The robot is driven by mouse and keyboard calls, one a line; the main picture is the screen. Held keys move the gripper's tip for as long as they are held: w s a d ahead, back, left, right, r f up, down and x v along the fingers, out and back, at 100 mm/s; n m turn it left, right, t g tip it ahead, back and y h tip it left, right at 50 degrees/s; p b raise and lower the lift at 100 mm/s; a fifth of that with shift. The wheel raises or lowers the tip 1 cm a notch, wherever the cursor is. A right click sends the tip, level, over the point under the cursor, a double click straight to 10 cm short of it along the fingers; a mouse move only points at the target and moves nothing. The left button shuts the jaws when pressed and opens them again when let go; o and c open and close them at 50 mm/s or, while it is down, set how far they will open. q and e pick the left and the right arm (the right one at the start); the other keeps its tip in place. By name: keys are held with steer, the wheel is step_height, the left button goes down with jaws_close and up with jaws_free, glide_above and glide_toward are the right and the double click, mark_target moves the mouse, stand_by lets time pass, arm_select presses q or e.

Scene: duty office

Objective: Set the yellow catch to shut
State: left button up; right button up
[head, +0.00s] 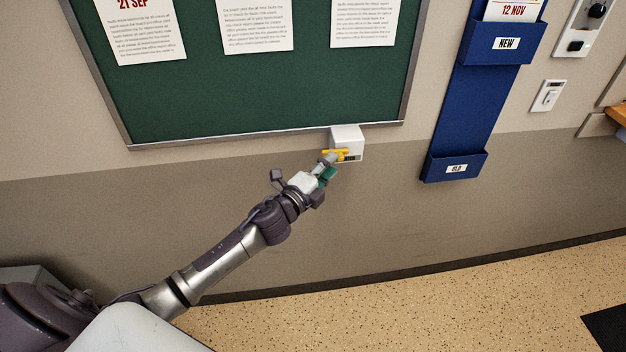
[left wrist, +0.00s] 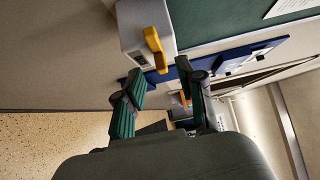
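The yellow catch (head: 342,152) is on a small white box (head: 347,138) fixed to the wall at the lower edge of the noticeboard. My left gripper (head: 327,168) is right at the catch and hides part of it in the head view. In the left wrist view, the catch (left wrist: 155,48) shows as a bent yellow lever on the box (left wrist: 139,28). My left gripper's fingers (left wrist: 161,76) stand apart there, with the catch's free end just ahead of the gap. I cannot tell whether they touch it. My right gripper is in neither view.
The green noticeboard (head: 250,90) with several papers hangs above the box. A blue wall rack (head: 478,100) is to the right, with a switch (head: 548,95) beyond it.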

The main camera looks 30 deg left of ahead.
arm_select(q)
steer(key=s+a, duration=0.2)
steer(key=s, duration=0.6)
steer(key=shift+s, duration=0.4)
steer(key=s+a+f+n+g+y, duration=0.1)
steer(key=s+a+f+n+g, duration=0.2)
steer(key=f, duration=0.8)
steer(key=s+f+n+g+y, duration=0.2)
steer(key=s+f+n, duration=0.15)
steer(key=f, duration=0.75)
steer(key=s+a+f+n+g+y, duration=0.1)
steer(key=s+a+f+n+g, duration=0.2)
steer(key=f, duration=0.8)
steer(key=s+d+f+n+g, duration=0.3)
steer(key=s+f+n, duration=0.1)
steer(key=s+f, duration=1)
steer(key=s+d+f+n+g, duration=0.2)
steer(key=s+f, duration=0.1)
steer(key=s, duration=0.8)
steer(key=s+d+f+n+g, duration=0.2)
steer(key=s+d+f+g, duration=0.1)
steer(key=s, duration=0.8)
steer(key=shift+s+d+f+g+h, duration=0.2)
steer(key=shift+s+f+g+h, duration=0.1)
steer(key=shift+f, duration=0.45)
steer(key=shift+o, duration=0.3)
steer(key=shift+w, duration=0.15)
